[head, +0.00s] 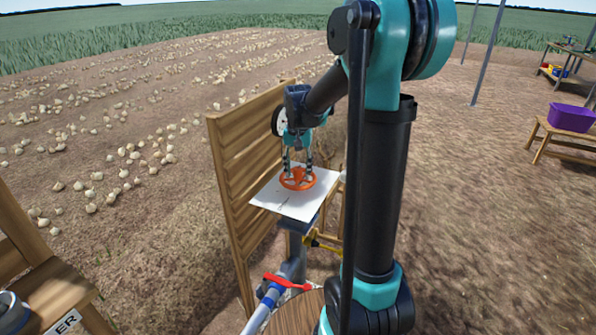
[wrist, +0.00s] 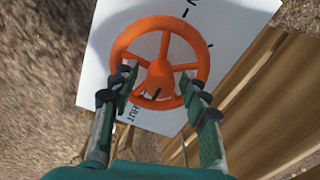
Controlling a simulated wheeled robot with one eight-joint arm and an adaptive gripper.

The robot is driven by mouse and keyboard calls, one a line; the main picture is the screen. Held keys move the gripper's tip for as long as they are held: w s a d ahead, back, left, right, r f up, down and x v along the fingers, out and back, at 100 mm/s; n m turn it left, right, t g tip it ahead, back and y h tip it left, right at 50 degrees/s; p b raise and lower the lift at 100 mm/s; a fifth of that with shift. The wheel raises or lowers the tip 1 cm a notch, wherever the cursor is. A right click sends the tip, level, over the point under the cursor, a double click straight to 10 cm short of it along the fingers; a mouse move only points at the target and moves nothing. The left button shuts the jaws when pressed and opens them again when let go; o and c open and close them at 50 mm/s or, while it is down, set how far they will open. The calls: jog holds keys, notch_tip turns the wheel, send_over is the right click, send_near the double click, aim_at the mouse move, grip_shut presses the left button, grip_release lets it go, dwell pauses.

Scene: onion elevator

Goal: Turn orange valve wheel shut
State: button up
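The orange valve wheel (head: 297,180) lies flat over a white plate (head: 268,196) beside a wooden slatted panel. In the wrist view the wheel (wrist: 158,72) shows its rim, hub and spokes. A black mark is near the hub's lower side. The white plate (wrist: 100,65) has black ticks and partly hidden lettering reading "HUT" at lower left. My gripper (head: 297,162) points down at the wheel from above. In the wrist view my gripper (wrist: 163,78) has its fingers apart, one on each side of the hub, within the rim's outline. I cannot tell whether they touch the spokes.
The wooden panel (head: 240,135) stands close left of the wheel. Blue-grey pipes with a red handle (head: 287,282) and a yellow handle (head: 322,243) are below. A wooden stand (head: 45,290) is at lower left. A purple tub (head: 571,117) sits on a bench at right.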

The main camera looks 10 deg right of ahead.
aim_at(298, 168)
notch_tip(298, 168, up, 12)
dwell(0.8)
jog(key=shift+s+f, duration=0.1)
jog(key=s+d+f+n+t, duration=0.3)
jog(key=s+f+n+t, duration=0.1)
jog(key=s+f, duration=1.6)
jog(key=shift+s+d+f+n, duration=0.2)
jog(key=shift+s+f+n, duration=0.15)
jog(key=shift+s, duration=0.6)
